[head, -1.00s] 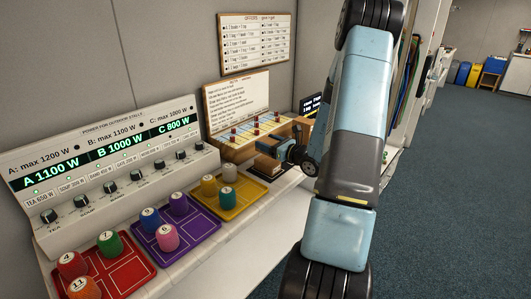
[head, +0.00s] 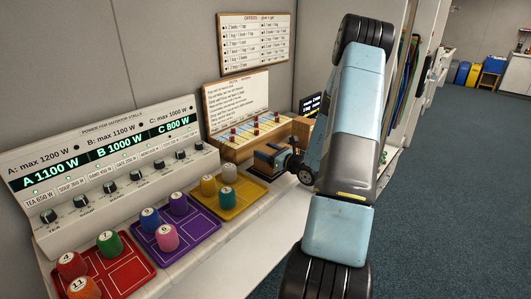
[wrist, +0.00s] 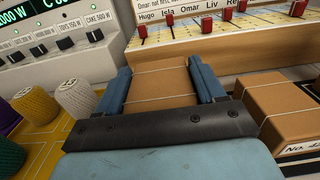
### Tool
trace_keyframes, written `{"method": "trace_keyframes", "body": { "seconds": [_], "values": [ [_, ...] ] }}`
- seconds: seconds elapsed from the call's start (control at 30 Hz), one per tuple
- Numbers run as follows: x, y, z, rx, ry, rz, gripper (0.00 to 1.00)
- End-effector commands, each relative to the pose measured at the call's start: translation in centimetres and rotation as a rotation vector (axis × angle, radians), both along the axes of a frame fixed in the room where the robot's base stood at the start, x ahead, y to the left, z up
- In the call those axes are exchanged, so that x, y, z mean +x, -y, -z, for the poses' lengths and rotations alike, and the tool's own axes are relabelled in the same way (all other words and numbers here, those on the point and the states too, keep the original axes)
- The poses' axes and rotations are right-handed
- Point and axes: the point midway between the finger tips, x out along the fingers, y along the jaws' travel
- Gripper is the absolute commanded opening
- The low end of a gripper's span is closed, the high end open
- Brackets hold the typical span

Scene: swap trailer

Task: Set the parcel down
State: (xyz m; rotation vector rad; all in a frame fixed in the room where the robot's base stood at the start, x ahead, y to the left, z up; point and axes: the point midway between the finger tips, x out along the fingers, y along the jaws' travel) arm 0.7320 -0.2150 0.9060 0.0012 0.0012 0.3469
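The brown parcel, tied with thin string, lies between my gripper's two blue fingers in the wrist view, the parcel (wrist: 162,84) filling the gap and reaching up to the black bar of the gripper. My gripper (wrist: 162,88) appears shut on it, a finger along each side. In the head view my gripper (head: 268,158) is low over the dark tray (head: 258,176) at the far end of the counter. There the fingers mostly hide the parcel. Whether its underside touches the tray is hidden.
A second brown parcel (wrist: 280,103) with a number label stands close right of my gripper. A slider board (head: 248,136) is behind. A yellow tray (head: 232,208) with cylinders lies nearby, then purple (head: 190,240) and red (head: 125,270) trays. A dial panel (head: 110,170) backs the counter.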

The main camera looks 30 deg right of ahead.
Motion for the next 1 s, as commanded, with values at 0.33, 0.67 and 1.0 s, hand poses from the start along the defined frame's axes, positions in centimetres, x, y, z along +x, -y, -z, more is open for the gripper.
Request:
{"method": "trace_keyframes", "body": {
  "seconds": [0.33, 0.67, 1.0],
  "values": [
    [0.0, -0.1, 0.0, 0.000, 0.000, -0.001, 0.93],
    [-1.0, 0.4, -0.2, 0.000, 0.000, 0.001, 0.93],
    [-7.0, 2.5, -0.2, 0.000, 0.000, 0.001, 0.93]
  ]
}}
